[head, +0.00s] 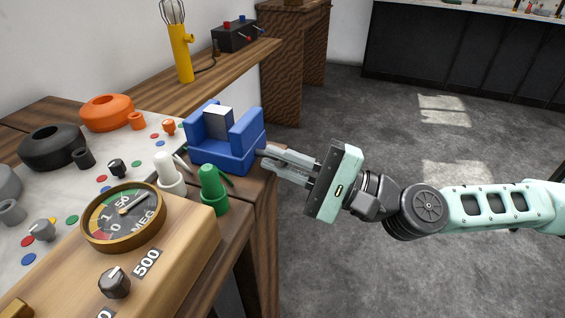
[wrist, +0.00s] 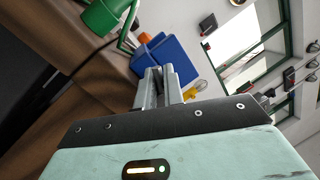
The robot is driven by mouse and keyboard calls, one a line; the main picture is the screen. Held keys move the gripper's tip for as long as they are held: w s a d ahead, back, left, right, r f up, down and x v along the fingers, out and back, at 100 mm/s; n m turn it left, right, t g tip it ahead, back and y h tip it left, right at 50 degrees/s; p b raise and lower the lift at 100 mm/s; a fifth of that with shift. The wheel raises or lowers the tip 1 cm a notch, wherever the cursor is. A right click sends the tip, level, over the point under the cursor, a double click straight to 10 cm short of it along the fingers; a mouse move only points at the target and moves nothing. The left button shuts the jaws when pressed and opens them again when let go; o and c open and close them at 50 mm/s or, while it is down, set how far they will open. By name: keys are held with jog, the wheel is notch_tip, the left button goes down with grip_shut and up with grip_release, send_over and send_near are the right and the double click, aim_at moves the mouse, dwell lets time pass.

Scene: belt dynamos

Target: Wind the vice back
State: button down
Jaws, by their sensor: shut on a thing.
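The blue vice (head: 226,155) stands at the right edge of the wooden bench. A grey-white block (head: 218,122) sits upright between its two jaws; I cannot tell whether both jaws touch it. My gripper (head: 268,155) reaches in from the right and its fingertips are shut at the vice's right side, on the vice handle, which the fingers mostly hide. In the wrist view the vice (wrist: 172,58) lies just beyond the fingertips (wrist: 160,74), and the block is not visible there.
A green terminal post (head: 214,190) and a white one (head: 168,172) stand close in front of the vice. A meter box with a round dial (head: 124,217) is nearer. Open floor lies right.

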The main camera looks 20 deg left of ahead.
jog(key=shift+w+f+n+g+b, duration=0.1)
jog(key=shift+f+n+g+b, duration=0.25)
jog(key=shift+n, duration=0.55)
jog(key=shift+w+f+n+g+b, duration=0.15)
jog(key=shift+n+b, duration=0.25)
jog(key=shift+n, duration=0.5)
jog(key=shift+w+f+n+g+b, duration=0.1)
jog(key=shift+n+g+b, duration=0.25)
jog(key=shift+n, duration=0.55)
jog(key=shift+r, duration=0.1)
jog(key=c, duration=1.4)
grip_release()
jog(key=shift+d, duration=0.1)
jog(key=shift+c, duration=0.2)
